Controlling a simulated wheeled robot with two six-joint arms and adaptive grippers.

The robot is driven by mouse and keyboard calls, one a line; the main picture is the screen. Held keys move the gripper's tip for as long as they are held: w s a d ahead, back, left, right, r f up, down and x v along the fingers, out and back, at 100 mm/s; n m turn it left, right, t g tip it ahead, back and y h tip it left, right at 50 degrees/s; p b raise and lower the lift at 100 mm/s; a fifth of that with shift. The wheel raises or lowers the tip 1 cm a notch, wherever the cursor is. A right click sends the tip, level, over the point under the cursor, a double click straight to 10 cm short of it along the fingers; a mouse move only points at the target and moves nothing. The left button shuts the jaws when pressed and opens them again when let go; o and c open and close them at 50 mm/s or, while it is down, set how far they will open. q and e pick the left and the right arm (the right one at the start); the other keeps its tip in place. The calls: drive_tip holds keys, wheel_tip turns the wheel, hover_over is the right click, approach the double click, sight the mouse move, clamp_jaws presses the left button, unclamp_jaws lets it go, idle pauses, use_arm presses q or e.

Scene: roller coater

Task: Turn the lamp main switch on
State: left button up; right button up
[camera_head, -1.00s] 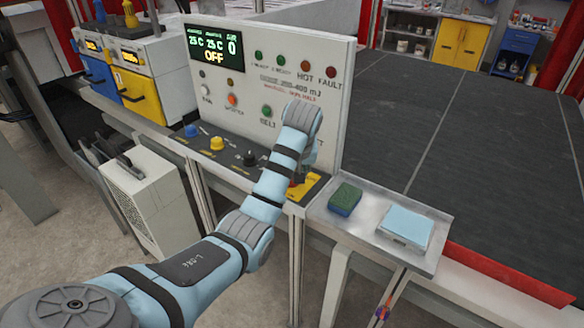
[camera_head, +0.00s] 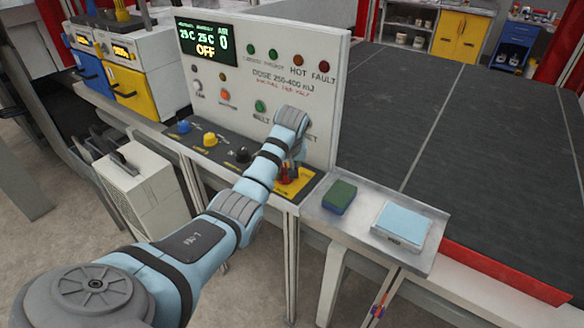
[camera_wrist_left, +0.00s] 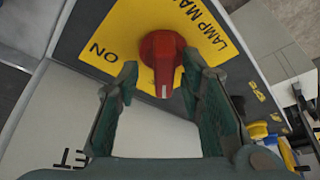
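The lamp main switch is a red knob (camera_wrist_left: 163,60) on a yellow plate (camera_wrist_left: 112,30) lettered "LAMP MA…" and "ON". The white mark on the knob points down in the left wrist view, and "ON" lies to its left. In the head view the red knob (camera_head: 284,174) shows low on the console, partly hidden by my arm. My left gripper (camera_wrist_left: 160,72) is open, with one finger on each side of the knob near its tips. I cannot tell whether either finger touches it. In the head view the left gripper (camera_head: 295,163) is mostly hidden behind its wrist. My right gripper is out of view.
The console display (camera_head: 207,42) reads "OFF". A blue knob (camera_head: 184,126), a yellow knob (camera_head: 210,139) and a black knob (camera_head: 243,155) line the panel left of the switch.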

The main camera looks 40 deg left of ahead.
use_arm(q)
drive_tip(key=shift+s+a+r, duration=0.1)
drive_tip(key=shift+s, duration=0.2)
drive_tip(key=shift+c, duration=0.7)
drive_tip(key=shift+w, duration=0.1)
clamp_jaws()
